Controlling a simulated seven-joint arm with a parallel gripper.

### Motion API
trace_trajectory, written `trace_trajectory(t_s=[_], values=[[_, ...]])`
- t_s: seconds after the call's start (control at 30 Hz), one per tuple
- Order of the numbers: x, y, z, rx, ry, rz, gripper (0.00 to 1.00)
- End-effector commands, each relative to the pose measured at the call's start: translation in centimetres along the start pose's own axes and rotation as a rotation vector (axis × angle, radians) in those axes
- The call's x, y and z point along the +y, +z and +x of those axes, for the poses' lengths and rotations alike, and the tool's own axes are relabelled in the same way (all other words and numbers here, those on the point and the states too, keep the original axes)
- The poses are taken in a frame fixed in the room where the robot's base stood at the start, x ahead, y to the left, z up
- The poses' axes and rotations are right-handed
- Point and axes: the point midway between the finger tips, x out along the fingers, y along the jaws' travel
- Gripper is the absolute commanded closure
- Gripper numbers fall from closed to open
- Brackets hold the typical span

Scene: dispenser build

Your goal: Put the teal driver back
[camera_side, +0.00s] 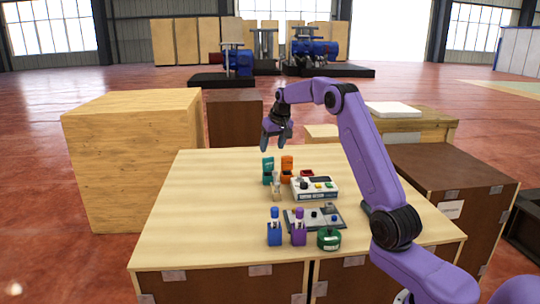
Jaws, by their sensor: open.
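A teal item (268,171) stands upright on the wooden table, left of an orange one (287,166). It is too small to tell whether it is the teal driver, its holder or both. A blue driver-like item (274,228) and a purple one (298,228) stand upright in blocks nearer the front. My gripper (277,146) is open above the back part of the table, above the teal and orange items and apart from them. Nothing shows between its fingers.
A white dispenser box (315,189) with coloured buttons stands right of the teal item. A small tan item (276,187) stands in front of it. A grey plate (326,214) and a round green item (329,239) lie nearer the front. The table's left side is clear.

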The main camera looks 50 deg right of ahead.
Motion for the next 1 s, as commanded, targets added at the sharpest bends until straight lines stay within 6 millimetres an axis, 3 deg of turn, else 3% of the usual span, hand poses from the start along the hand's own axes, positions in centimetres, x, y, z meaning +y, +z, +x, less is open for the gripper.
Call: trace_trajectory(t_s=[0.2,0.5,0.57,0.77,1.0], values=[[0.0,0.0,-2.9,0.001,0.000,0.000,0.36],[-0.9,0.2,-3.9,-0.004,-0.007,-0.016,0.36],[-2.3,0.7,-4.1,-0.009,-0.018,-0.041,0.36],[-10.3,4.6,-5.8,-0.052,-0.084,-0.205,0.36],[-18.6,12.8,-8.9,-0.112,-0.162,-0.440,0.36]])
